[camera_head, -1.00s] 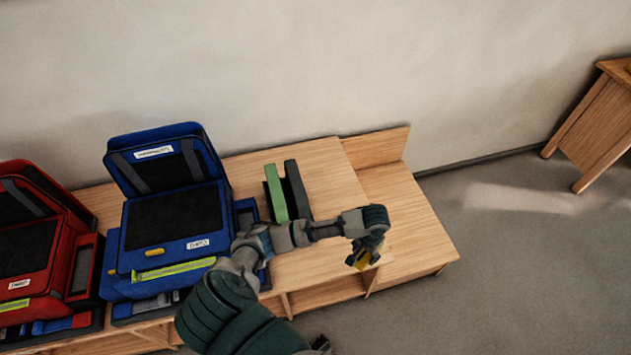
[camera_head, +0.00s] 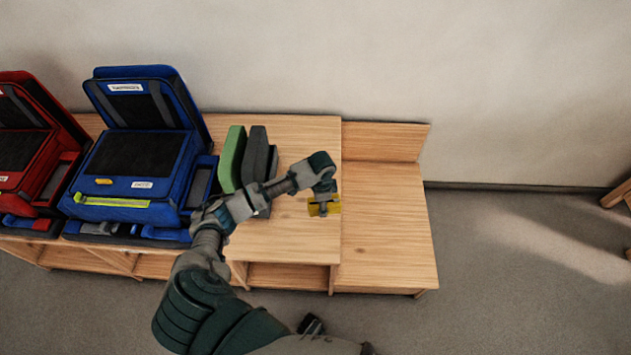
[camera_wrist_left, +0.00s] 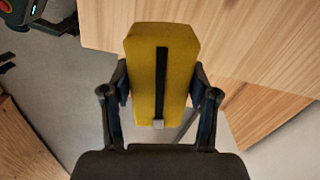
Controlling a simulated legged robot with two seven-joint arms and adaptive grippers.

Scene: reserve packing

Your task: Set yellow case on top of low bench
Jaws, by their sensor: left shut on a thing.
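The yellow case (camera_head: 331,209) is held in my left gripper (camera_head: 323,199), above the right end of the higher wooden top in the head view. In the left wrist view the yellow case (camera_wrist_left: 177,75) has a black strap and a small grey buckle. It sits between the two fingers of my left gripper (camera_wrist_left: 160,100), which is shut on it. The low bench (camera_head: 385,235) is the bare lower wooden section with a backboard, just right of the case.
The higher wooden top (camera_head: 290,232) holds a green upright block (camera_head: 231,160), a dark grey one (camera_head: 254,155), an open blue bag (camera_head: 140,165) and a red bag (camera_head: 25,150). A wall stands behind.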

